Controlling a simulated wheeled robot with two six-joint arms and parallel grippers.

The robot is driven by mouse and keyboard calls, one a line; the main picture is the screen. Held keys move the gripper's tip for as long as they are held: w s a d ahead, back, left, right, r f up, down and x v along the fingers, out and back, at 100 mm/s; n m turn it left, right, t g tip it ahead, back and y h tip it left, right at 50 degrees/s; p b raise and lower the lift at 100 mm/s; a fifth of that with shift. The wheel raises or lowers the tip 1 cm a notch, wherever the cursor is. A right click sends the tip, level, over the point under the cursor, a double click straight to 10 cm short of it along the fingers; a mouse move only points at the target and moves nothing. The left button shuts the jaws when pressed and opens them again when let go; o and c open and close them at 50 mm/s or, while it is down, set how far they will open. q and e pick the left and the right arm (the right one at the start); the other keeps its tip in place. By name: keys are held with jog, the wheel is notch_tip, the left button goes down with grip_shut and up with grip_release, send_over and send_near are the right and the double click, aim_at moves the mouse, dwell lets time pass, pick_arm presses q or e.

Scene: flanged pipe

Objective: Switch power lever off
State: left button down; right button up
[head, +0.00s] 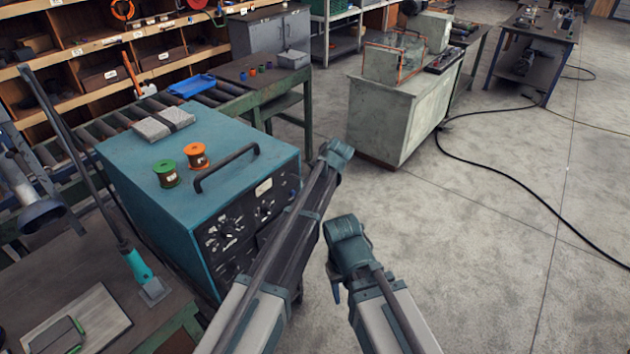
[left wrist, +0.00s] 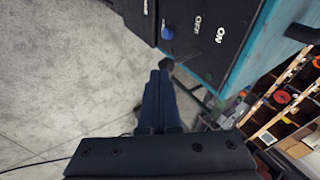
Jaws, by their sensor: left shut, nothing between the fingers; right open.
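The blue power box (head: 205,190) stands at left of centre in the head view, its dark panel (head: 240,225) turned to the right. In the left wrist view the panel (left wrist: 215,55) bears the words OFF and ON. A dark lever (left wrist: 168,64) sticks out from the panel's edge. My left gripper (left wrist: 160,80) is shut and empty, its tips close to the lever's end; I cannot tell if they touch. In the head view my left arm hides this spot. My right gripper (head: 336,291) is open and empty, low in front of the box, apart from it.
Green (head: 166,173) and orange (head: 196,155) spools and a grey block (head: 163,124) lie on the box beside its handle (head: 225,168). A roller conveyor (head: 120,122) runs behind it. A grey cabinet (head: 400,115) stands beyond.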

jog(key=shift+f+b, duration=2.65)
jog(key=shift+f, duration=0.3)
jog(key=shift+r, duration=0.15)
jog(key=shift+r+p, duration=0.65)
jog(key=shift+p, duration=0.15)
